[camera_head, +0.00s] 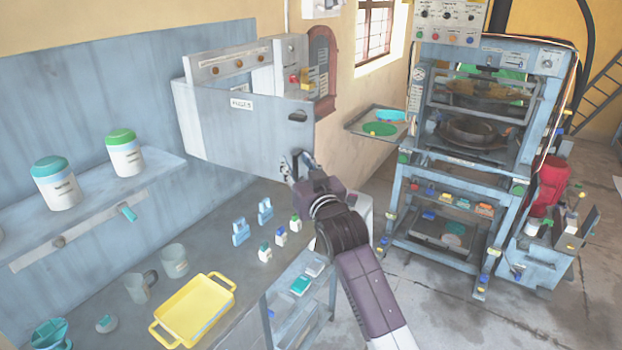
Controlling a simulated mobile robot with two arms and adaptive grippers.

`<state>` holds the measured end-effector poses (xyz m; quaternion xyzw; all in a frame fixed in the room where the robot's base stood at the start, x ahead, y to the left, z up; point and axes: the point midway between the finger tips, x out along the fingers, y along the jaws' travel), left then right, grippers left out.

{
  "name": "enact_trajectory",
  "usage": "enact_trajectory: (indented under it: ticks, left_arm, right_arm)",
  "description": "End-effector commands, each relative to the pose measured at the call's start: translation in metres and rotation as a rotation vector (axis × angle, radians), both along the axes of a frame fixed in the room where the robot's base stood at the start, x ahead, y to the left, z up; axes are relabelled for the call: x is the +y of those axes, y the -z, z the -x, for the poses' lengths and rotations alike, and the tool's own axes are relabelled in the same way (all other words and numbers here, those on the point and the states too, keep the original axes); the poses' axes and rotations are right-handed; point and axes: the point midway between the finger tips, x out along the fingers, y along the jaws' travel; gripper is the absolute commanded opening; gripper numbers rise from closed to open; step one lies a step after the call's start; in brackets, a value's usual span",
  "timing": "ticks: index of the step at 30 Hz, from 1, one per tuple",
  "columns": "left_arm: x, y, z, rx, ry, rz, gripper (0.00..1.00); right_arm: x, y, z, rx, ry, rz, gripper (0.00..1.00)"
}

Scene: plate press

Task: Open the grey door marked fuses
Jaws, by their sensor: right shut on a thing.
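The grey door (245,132) with a small white label (241,104) stands at upper centre, on the front of the wall box. The label's print is too small to read surely. The door stands away from the box, and red and yellow parts show behind its upper right edge. A dark oval slot (298,116) is near its right edge. My right gripper (297,164) is at the door's lower right corner, shut on the door there. The fingertips are small, and the exact contact is hard to see. My left gripper is not in view.
Below is a grey bench with a yellow tray (193,312), mugs (174,261) and small blue and green-capped bottles. A shelf (100,203) with two jars is left of the door. A press (470,150) stands right, with a side tray (377,122). Floor between is partly clear.

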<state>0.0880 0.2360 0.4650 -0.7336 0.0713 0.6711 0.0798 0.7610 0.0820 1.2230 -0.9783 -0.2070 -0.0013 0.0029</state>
Motion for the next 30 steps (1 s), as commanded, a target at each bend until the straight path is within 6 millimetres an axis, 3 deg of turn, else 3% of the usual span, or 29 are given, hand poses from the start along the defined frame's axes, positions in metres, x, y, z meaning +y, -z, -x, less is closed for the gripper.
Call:
enact_trajectory:
  ticks: [18, 30]
  left_arm:
    - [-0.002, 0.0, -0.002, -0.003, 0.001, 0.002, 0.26]
    - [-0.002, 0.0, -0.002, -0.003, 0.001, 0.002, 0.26]
  right_arm:
    - [-0.044, 0.001, 0.082, 0.001, 0.003, -0.004, 0.26]
    - [-0.053, 0.001, 0.099, 0.003, 0.005, -0.003, 0.26]
